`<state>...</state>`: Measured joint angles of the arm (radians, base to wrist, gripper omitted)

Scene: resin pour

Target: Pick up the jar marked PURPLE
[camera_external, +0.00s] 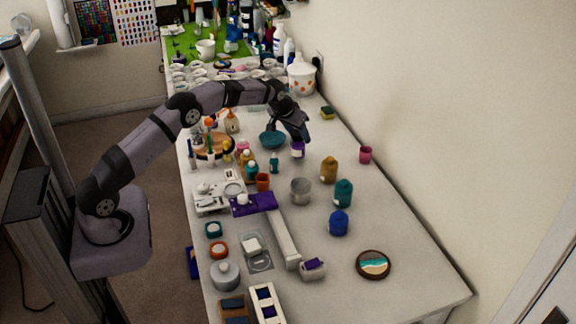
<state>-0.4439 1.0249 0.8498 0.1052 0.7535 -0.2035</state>
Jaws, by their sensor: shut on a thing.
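A small purple jar with a pale label (297,149) is in the external view, in the back half of the white table. My gripper (298,138) reaches down from above and is shut on the upper part of this jar. The fingers hide the jar's top. The label's lettering is too small to read. I cannot tell whether the jar's base touches the table.
A teal bowl (272,140) stands just left of the jar. A mustard jar (329,169), a dark green jar (343,193), a blue jar (339,222) and a grey cup (301,190) stand nearer the front. The table's front right is mostly clear.

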